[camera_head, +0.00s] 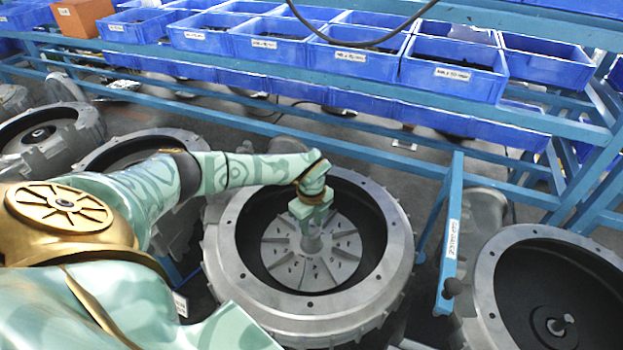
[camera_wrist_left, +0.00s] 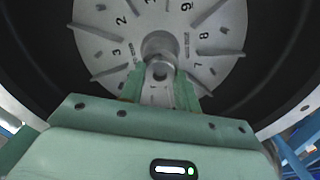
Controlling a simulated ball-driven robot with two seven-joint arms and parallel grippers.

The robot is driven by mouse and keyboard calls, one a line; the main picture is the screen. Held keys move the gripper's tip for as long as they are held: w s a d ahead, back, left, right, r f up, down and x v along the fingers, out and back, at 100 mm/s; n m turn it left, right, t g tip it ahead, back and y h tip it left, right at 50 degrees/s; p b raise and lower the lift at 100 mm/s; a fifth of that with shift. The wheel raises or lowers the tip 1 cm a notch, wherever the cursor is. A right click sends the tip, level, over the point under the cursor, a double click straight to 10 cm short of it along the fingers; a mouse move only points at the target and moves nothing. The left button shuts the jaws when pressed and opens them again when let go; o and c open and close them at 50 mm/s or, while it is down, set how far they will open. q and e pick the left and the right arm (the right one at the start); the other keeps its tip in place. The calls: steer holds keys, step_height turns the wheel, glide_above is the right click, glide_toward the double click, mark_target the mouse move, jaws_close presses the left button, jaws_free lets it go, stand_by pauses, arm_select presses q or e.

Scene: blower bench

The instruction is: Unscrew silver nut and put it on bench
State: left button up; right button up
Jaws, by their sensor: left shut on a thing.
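A round grey blower housing (camera_head: 385,290) stands open in the middle of the head view. Inside it is a silver bladed impeller disc (camera_head: 283,262), which also shows in the left wrist view (camera_wrist_left: 115,45) with numbers printed around it. My left gripper (camera_head: 312,230) reaches down into the housing to the disc's centre. Its green fingers (camera_wrist_left: 161,80) are shut on the silver nut (camera_wrist_left: 159,45) at the hub. The fingers partly hide the nut and the hub under it. My right gripper is not in view.
Another open housing (camera_head: 500,310) with a bare centre stud stands at the right, with more at the left. A blue frame post (camera_head: 449,235) rises between the middle and right housings. Labelled blue bins (camera_head: 350,62) line the shelf behind.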

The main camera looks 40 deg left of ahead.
arm_select(q)
steer(key=o, duration=0.7)
steer(key=shift+o, duration=0.2)
